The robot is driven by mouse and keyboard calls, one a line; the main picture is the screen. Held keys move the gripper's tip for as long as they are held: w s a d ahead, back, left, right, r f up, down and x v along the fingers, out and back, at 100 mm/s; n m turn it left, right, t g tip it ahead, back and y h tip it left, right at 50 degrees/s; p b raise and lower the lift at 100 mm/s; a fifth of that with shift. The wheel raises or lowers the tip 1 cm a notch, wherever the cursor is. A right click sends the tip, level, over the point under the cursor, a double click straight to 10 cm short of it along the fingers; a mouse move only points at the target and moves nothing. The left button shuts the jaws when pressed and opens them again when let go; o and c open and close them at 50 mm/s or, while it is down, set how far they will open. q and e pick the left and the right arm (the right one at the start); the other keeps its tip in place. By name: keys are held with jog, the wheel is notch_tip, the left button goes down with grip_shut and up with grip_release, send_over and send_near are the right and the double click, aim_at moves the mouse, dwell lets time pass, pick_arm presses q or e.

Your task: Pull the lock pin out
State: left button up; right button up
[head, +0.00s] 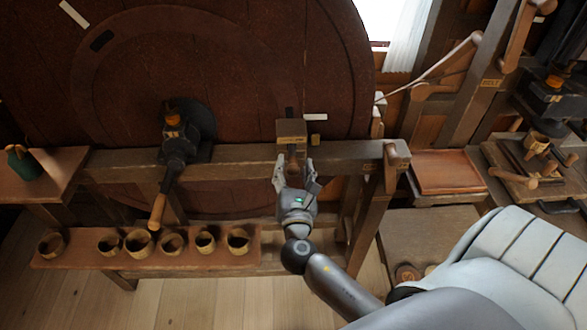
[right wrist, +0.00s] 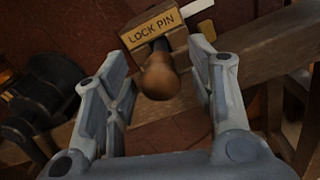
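The lock pin's block (head: 291,128) is wooden and sits on the beam in front of the big dark red wheel. In the right wrist view the block (right wrist: 153,25) carries a plate reading LOCK PIN. The pin's rounded brown wooden knob (right wrist: 160,77) on a dark shaft sticks out of it towards me. My right gripper (head: 294,172) is at the block; in the right wrist view its two fingers (right wrist: 163,80) stand open, one on each side of the knob, with gaps visible. In the head view the gripper mostly hides the knob. My left gripper is not in view.
The large wheel (head: 230,60) fills the back. A black crank with a wooden handle (head: 157,212) hangs left of the pin. A low shelf (head: 75,255) holds several wooden cups. A lever labelled BELT (head: 490,83) and a bench with tools (head: 530,165) are at the right.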

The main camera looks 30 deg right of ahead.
jog(key=v, duration=1.2)
dwell(0.3)
jog(key=s+a+f+m+g+y+b, duration=0.1)
jog(key=s+f+m+g+y, duration=0.15)
jog(key=f, duration=1.05)
jog(key=s+a+f+m+g+y+b, duration=0.1)
jog(key=s+f+m+g+y, duration=0.15)
jog(key=f, duration=0.95)
jog(key=s+a+f+m+g+y+b, duration=0.1)
jog(key=s+f+m+g, duration=0.15)
jog(key=f, duration=1.05)
jog(key=s+d+f+m+g+y+b, duration=0.2)
jog(key=s+f+m+g, duration=0.5)
jog(key=s+f+m, duration=0.9)
jog(key=s+f+y+b, duration=0.1)
jog(key=s+f, duration=0.4)
jog(key=s, duration=0.2)
jog(key=shift+s+f+m+b, duration=0.3)
jog(key=shift+m+b, duration=0.05)
